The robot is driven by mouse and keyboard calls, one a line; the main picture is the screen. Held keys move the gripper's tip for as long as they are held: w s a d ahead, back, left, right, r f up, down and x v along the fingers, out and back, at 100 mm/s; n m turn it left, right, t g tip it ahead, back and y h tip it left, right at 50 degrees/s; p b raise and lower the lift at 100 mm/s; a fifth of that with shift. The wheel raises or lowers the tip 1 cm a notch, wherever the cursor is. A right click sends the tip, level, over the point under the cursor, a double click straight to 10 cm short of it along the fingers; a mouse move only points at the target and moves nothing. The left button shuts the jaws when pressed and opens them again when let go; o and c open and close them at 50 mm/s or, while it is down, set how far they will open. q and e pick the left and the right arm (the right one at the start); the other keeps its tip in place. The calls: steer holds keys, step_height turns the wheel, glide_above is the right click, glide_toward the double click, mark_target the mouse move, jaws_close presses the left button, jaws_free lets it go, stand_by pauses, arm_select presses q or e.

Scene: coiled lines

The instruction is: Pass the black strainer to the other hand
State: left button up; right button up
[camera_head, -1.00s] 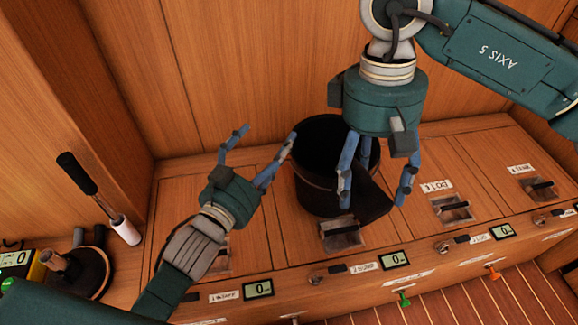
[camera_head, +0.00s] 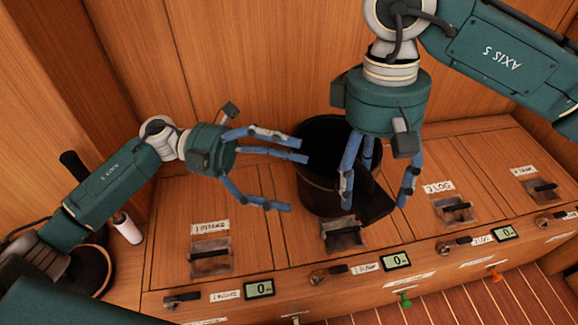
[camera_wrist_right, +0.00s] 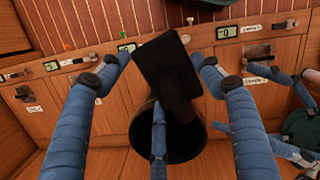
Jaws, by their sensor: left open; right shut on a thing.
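The black strainer (camera_head: 320,190) is a dark round pot with a flat black flap at its lower right, in the middle of the head view. My right gripper (camera_head: 374,193) comes down from above with its fingers around the strainer's right side and flap, shut on it. In the right wrist view the flap (camera_wrist_right: 165,65) rises between the fingers, with the dark round body (camera_wrist_right: 185,143) below. My left gripper (camera_head: 292,178) is open, its fingers pointing right at the strainer's left side. Whether they touch it I cannot tell.
A wooden bench (camera_head: 265,235) with labelled latched lids and small displays runs under the strainer. Wood-panelled walls stand behind and at left. A black-and-white lever (camera_head: 127,228) stands at the left. The lids to the right are clear.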

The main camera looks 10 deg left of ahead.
mark_target(357, 187)
arm_select(q)
steer(key=d, duration=0.4)
steer(key=s+d, duration=0.1)
steer(key=d, duration=0.6)
steer(key=shift+s+d, duration=0.25)
steer(key=shift+d, duration=0.1)
steer(key=c, duration=1.4)
arm_select(e)
steer(key=o, duration=1.3)
arm_select(q)
steer(key=shift+c, duration=0.2)
